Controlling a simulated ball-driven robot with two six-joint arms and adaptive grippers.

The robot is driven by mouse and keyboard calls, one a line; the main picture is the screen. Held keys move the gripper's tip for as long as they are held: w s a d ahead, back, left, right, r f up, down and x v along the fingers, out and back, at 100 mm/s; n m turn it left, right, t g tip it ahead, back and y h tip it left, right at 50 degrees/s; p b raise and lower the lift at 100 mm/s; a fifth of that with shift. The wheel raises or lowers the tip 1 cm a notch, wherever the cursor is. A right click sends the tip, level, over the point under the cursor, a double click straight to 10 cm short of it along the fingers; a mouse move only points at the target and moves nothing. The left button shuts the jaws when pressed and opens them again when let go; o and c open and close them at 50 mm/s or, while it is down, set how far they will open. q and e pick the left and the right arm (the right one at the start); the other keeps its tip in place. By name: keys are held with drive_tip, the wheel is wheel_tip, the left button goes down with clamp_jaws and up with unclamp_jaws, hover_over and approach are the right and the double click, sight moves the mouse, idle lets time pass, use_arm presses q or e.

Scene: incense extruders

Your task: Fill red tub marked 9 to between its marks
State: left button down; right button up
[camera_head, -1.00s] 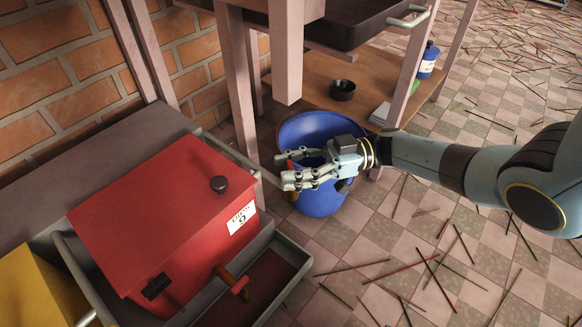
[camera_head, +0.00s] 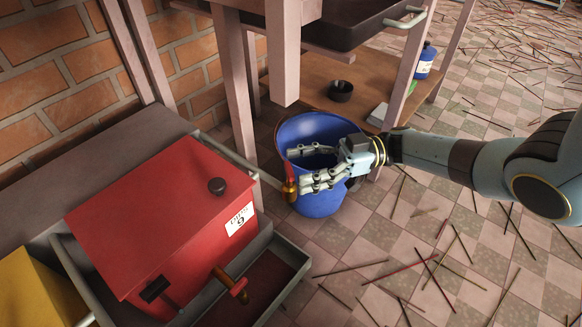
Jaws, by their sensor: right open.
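The red tub marked 9 (camera_head: 150,225) sits at the lower left on a grey tray, with a white label (camera_head: 240,219) on its right side. The fill level inside and any marks are not visible. My right gripper (camera_head: 304,180) is open in front of a blue bucket (camera_head: 319,203), right of the tub. A small copper-coloured piece with a red top (camera_head: 290,184) shows at the fingertips; I cannot tell whether they touch. My left gripper is not in view.
A grey drip tray (camera_head: 287,287) lies under the tap. A yellow tub (camera_head: 38,295) stands at the lower left. A wooden table leg (camera_head: 284,60) rises near the bucket. A low shelf (camera_head: 318,78) holds a black bowl (camera_head: 340,91) and a blue bottle (camera_head: 425,61). Sticks litter the tiled floor.

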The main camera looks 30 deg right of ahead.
drive_tip(key=v, duration=0.9)
drive_tip(key=shift+d, duration=0.1)
